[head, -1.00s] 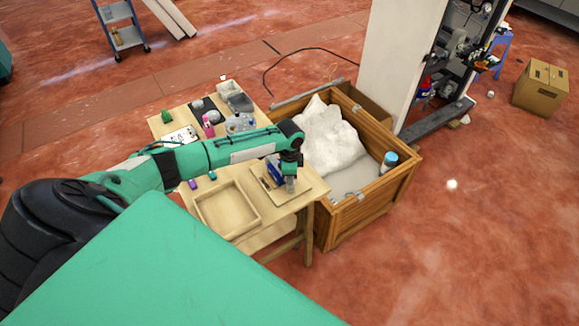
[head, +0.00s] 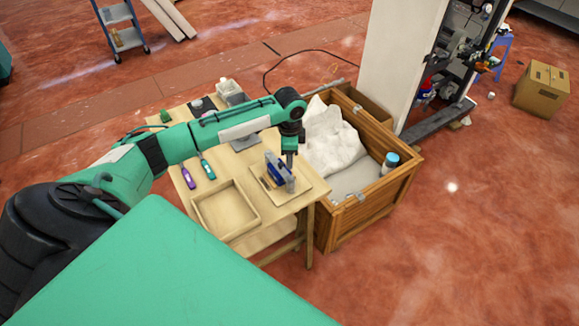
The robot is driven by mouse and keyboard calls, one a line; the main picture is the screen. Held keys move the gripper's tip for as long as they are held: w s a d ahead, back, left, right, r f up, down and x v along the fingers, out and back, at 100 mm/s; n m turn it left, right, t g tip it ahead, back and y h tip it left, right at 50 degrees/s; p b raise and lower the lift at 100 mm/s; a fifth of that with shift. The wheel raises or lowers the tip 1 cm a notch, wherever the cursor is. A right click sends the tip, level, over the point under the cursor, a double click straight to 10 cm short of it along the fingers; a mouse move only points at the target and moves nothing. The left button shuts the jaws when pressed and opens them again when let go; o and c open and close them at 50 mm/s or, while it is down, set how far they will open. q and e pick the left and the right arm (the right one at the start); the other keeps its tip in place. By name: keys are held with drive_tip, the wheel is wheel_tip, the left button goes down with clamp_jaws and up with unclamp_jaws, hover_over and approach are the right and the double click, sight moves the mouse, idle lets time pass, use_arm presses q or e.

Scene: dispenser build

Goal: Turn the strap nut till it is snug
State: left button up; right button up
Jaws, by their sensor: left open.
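A small assembly (head: 276,171) with blue and grey parts stands on a pale square board (head: 301,193) at the right end of the wooden table. The strap nut is too small to make out on it. My left gripper (head: 290,161) points down at the assembly's far right side, just above or behind its grey part. It is open, but its fingertips are small and I cannot tell whether they touch anything. My right gripper is not in view.
An empty shallow wooden tray (head: 226,232) lies left of the board. Purple (head: 189,179) and teal (head: 208,169) tools lie behind it. A wooden crate (head: 372,213) with a white sack (head: 331,140) and a blue-capped bottle (head: 390,162) adjoins the table's right side.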

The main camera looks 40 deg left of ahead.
use_arm(q)
drive_tip(key=shift+r, duration=1.95)
